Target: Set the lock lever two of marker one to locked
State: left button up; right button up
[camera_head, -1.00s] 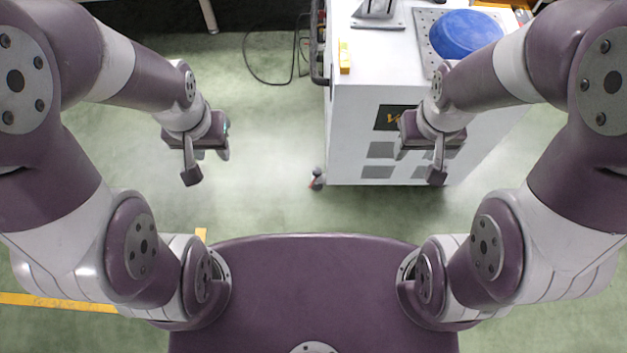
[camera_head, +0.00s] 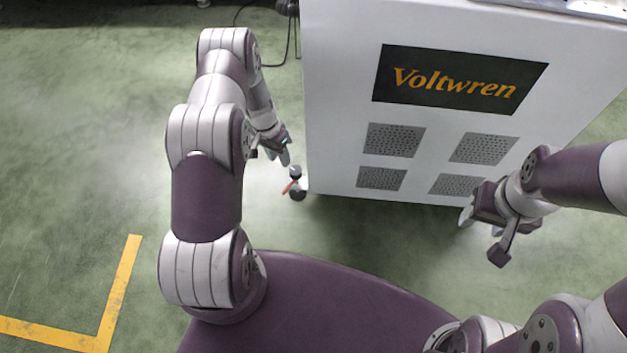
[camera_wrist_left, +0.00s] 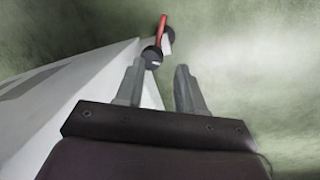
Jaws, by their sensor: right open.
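A red lever (camera_head: 288,187) sticks out from a dark caster (camera_head: 297,194) at the near left bottom corner of the white cart. In the left wrist view the red lever (camera_wrist_left: 162,30) stands above the dark caster wheel (camera_wrist_left: 152,56), just beyond the fingertips. My left gripper (camera_head: 286,157) is close above the caster in the head view. In the left wrist view its fingers (camera_wrist_left: 160,68) are apart with nothing between them. I cannot tell which lock position the lever is in. My right gripper (camera_head: 480,222) is open and empty in front of the cart's right part.
The white cart (camera_head: 340,100) fills the upper right, with a "Voltwren" plate (camera_head: 458,80) and several vent panels (camera_head: 393,139). A cable (camera_head: 240,12) lies by its far left. The green floor (camera_head: 80,130) at left is open, with a yellow floor line (camera_head: 118,295).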

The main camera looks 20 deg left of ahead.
aim_at(288, 186)
pick_arm(q)
jog(key=shift+m, duration=0.3)
jog(key=f+b, duration=0.2)
jog(key=f, duration=0.2)
jog(key=s+d+f+b, duration=0.1)
jog(key=f+b, duration=0.1)
jog(key=f, duration=0.2)
jog(key=d+f+b, duration=0.1)
jog(key=f+b, duration=0.2)
jog(key=f, duration=0.1)
jog(key=shift+s+f, duration=0.2)
jog(key=shift+s, duration=0.05)
grip_shut()
